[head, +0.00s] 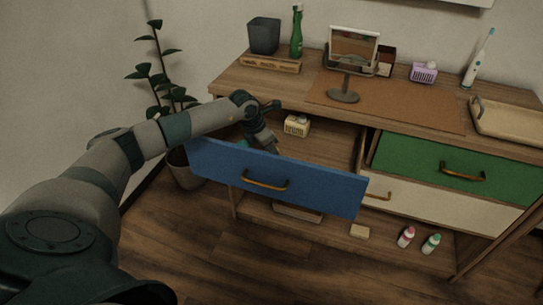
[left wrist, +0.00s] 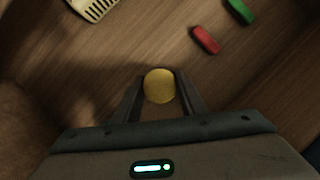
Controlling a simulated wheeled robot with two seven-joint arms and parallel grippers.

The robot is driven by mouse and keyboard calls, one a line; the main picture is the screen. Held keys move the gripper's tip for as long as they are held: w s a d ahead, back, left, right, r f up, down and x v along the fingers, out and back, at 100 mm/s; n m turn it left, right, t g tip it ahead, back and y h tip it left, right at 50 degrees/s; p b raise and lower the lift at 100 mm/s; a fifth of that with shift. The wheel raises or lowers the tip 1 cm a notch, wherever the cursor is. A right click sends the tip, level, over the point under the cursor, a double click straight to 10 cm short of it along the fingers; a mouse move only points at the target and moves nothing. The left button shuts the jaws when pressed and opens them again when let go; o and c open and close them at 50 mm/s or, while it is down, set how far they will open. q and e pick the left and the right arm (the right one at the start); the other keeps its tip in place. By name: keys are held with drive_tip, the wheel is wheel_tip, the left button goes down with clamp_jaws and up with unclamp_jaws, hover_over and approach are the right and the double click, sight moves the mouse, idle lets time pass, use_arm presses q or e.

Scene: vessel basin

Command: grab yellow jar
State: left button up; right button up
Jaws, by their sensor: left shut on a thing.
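The yellow jar (left wrist: 159,86) shows as a round yellow top between the two fingers of my left gripper (left wrist: 159,98) in the left wrist view. The fingers are shut on its sides. In the head view my left gripper (head: 268,146) reaches down behind the front of the pulled-out blue drawer (head: 325,190), which hides the fingertips and the jar. My right gripper is in neither view.
In the left wrist view a red item (left wrist: 205,40), a green item (left wrist: 241,11) and a cream slotted item (left wrist: 94,7) lie on the wood around the jar. The dresser top (head: 235,82) stands above the drawer. A potted plant (head: 185,170) is at left.

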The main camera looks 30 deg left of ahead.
use_arm(q)
drive_tip(key=shift+r, duration=0.1)
